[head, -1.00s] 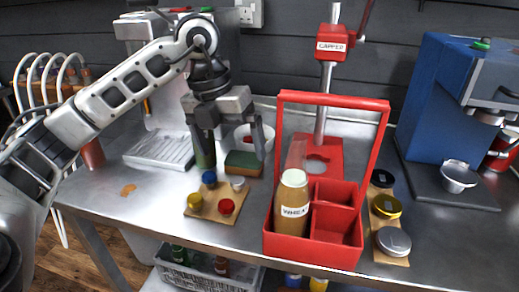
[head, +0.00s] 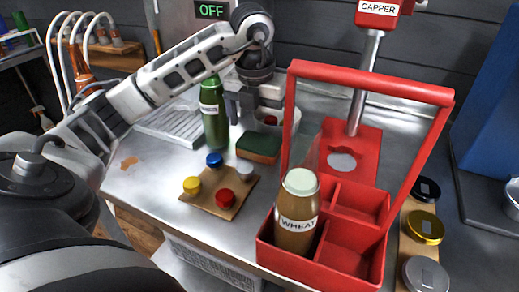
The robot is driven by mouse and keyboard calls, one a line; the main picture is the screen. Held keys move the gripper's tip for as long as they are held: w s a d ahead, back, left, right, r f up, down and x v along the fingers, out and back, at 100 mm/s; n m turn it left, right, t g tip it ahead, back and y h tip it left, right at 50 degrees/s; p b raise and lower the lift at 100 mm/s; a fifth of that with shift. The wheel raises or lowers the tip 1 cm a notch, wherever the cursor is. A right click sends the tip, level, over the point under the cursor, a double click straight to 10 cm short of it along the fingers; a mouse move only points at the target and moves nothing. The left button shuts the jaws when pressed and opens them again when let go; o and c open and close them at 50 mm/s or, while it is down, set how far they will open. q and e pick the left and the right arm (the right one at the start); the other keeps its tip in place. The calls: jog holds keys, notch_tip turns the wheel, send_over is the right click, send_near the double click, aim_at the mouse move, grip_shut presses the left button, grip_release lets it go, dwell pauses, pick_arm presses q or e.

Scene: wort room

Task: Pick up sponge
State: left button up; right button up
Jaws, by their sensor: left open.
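The sponge (head: 258,147), green on top with a brown lower layer, lies flat on the steel table behind the board of coloured caps. My left gripper (head: 258,115) points down just behind the sponge in the picture, over the area of the white bowl. Its jaws are open, and nothing shows held between them. The sponge is in plain view and no finger visibly touches it. My right gripper is not in view.
A green bottle (head: 214,117) stands close left of the sponge. A white bowl (head: 268,117) is behind it. The cap board (head: 219,205) lies in front. The red carrier (head: 372,84), holding a WHEAT bottle (head: 297,212), stands to the right, near the red capper (head: 349,155).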

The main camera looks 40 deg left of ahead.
aim_at(259, 142)
pick_arm(q)
notch_tip(259, 142, down, 5)
jog(key=shift+a+r, duration=0.1)
jog(key=shift+f, duration=0.45)
jog(key=shift+c, duration=0.3)
jog(key=c, duration=0.7)
